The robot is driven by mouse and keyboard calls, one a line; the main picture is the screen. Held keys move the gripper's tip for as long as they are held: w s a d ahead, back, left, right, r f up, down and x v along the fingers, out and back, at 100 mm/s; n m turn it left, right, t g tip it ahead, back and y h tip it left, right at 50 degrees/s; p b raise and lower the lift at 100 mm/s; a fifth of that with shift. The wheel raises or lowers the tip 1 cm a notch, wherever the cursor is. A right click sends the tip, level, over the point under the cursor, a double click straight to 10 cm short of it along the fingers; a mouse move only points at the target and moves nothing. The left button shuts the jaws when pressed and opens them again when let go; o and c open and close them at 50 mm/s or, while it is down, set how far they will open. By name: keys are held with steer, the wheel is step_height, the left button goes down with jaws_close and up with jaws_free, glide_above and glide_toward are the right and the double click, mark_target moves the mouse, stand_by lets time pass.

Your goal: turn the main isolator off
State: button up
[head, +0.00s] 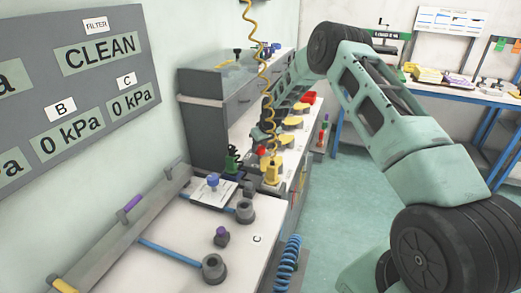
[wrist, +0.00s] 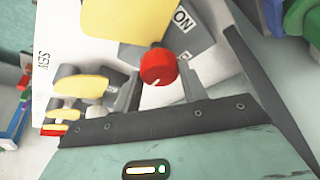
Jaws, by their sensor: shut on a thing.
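The main isolator appears to be the red round knob (wrist: 157,66) with a white mark on its face, in the middle of the wrist view. An ON label (wrist: 183,18) is beside it, above and to the right. My gripper (wrist: 160,80) has one grey finger on each side of the knob and is shut on it. In the head view my arm reaches over the far bench, and my gripper (head: 262,143) is small there, with a bit of red below it. Which way the knob's mark points relative to OFF cannot be told; no OFF label shows.
A large yellow part (wrist: 115,18) is right above the knob. A yellow coiled hose (head: 264,80) hangs near my gripper. Open floor (head: 345,200) lies right of the bench.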

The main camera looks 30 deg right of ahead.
steer(key=n+b, duration=0.1)
steer(key=n, duration=0.1)
steer(key=n+y+b, duration=0.1)
steer(key=n+b, duration=0.1)
steer(key=shift+d+f+g+y, duration=0.2)
steer(key=shift+g+y, duration=0.1)
steer(key=n+y+b, duration=0.1)
steer(key=n+b, duration=0.1)
steer(key=n, duration=0.2)
steer(key=shift+w+g+b, duration=0.1)
steer(key=shift+g+b, duration=0.2)
steer(key=shift+g, duration=0.1)
steer(key=n+g+y+b, duration=0.1)
steer(key=n, duration=0.2)
steer(key=shift+w+d+r+n+b, duration=0.1)
steer(key=shift+n+b, duration=0.2)
steer(key=shift+r+n+g+b, duration=0.1)
steer(key=shift+n+g+b, duration=0.55)
steer(key=shift+n, duration=1.25)
steer(key=shift+g, duration=0.25)
steer(key=o, duration=1.4)
steer(key=shift+r, duration=0.1)
steer(key=p+v, duration=0.2)
steer(key=v, duration=0.3)
steer(key=p+v, duration=0.2)
steer(key=v, duration=0.4)
steer(key=p+v, duration=0.1)
steer(key=v, duration=0.5)
steer(key=shift+d+p, duration=0.4)
